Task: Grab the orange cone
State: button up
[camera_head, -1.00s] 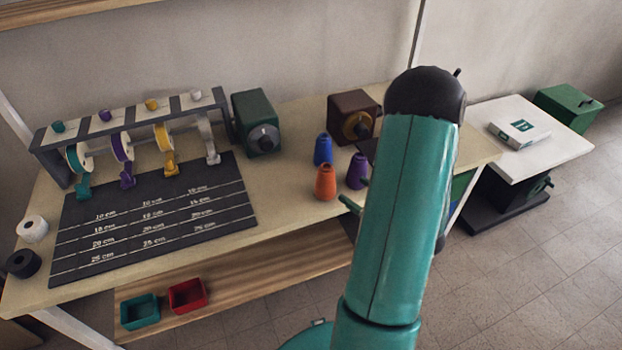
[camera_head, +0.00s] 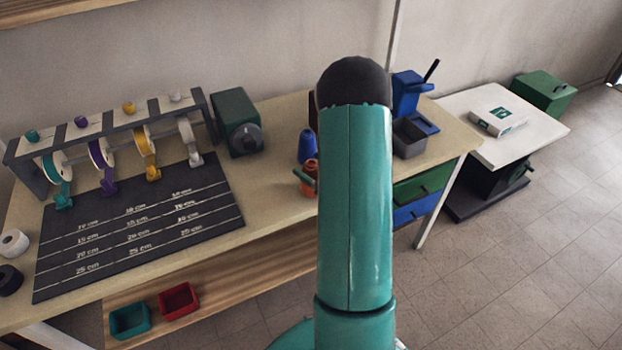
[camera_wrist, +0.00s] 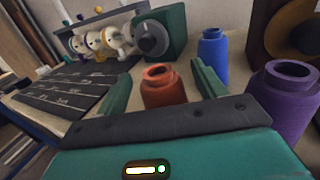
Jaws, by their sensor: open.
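The orange cone (camera_wrist: 163,88) stands upright on the workbench. In the wrist view it shows between the two green fingers of my gripper (camera_wrist: 160,90), which is open, with space on both sides of the cone. Its lower part is hidden behind the gripper body. In the head view the orange cone (camera_head: 307,180) is partly covered by a green finger and my arm. The blue cone (camera_wrist: 213,56) stands behind it to the right. The purple cone (camera_wrist: 285,105) stands at the right of the wrist view, outside the right finger.
A green box with a dial (camera_head: 238,122) stands at the back of the bench. A dark measuring mat (camera_head: 140,225) and a spool rack (camera_head: 110,130) are on the left. A brown box with an orange ring (camera_wrist: 290,35) is behind the purple cone. Bare bench lies left of the orange cone.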

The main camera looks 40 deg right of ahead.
jog(key=shift+w+a, duration=0.15)
jog(key=shift+w, duration=1)
jog(key=shift+c, duration=0.2)
jog(key=c, duration=1.3)
